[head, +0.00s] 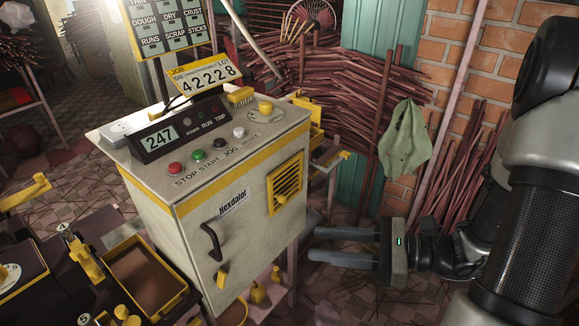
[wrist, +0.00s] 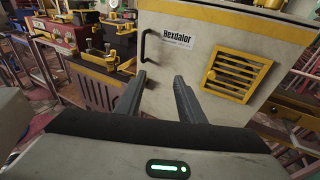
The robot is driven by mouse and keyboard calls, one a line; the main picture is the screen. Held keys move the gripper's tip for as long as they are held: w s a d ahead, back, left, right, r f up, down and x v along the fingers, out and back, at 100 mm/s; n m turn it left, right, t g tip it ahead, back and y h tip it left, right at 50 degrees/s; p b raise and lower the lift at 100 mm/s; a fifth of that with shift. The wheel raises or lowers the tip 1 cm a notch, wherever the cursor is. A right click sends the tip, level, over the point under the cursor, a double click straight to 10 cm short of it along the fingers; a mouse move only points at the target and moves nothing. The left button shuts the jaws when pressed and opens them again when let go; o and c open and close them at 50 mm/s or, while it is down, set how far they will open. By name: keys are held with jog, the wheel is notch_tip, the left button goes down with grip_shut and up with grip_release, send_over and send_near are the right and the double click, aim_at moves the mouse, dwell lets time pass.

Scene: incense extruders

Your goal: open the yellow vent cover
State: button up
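The yellow vent cover (head: 285,182) is a slatted square on the right part of the front of the cream control cabinet (head: 250,215). It sits flat against the panel and looks shut. In the wrist view the vent cover (wrist: 237,73) is up and to the right of my fingers. My gripper (head: 312,244) is in front of the cabinet, lower than the vent and to its right in the head view. Its two fingers are apart with nothing between them. In the wrist view my gripper (wrist: 160,82) points at the panel between the dark handle and the vent.
A dark curved handle (head: 211,242) and a small yellow latch (head: 221,278) are on the cabinet front. Buttons and a "247" display (head: 160,139) are on top. A yellow bracket (head: 330,158) sticks out at the cabinet's right side. A green cloth (head: 405,140) hangs behind.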

aim_at(285, 200)
jog(key=w+d+f+m+t+h, duration=0.1)
jog(key=w+d+f+m+t, duration=0.35)
jog(key=d+m+t, duration=0.2)
jog(key=shift+m, duration=0.45)
jog(key=x, duration=0.6)
jog(key=b+x, duration=0.1)
jog(key=x, duration=0.4)
jog(key=r+x, duration=0.1)
jog(key=x, duration=0.5)
jog(key=shift+w+a+b, duration=0.2)
jog(key=shift+w+b, duration=0.1)
grip_shut()
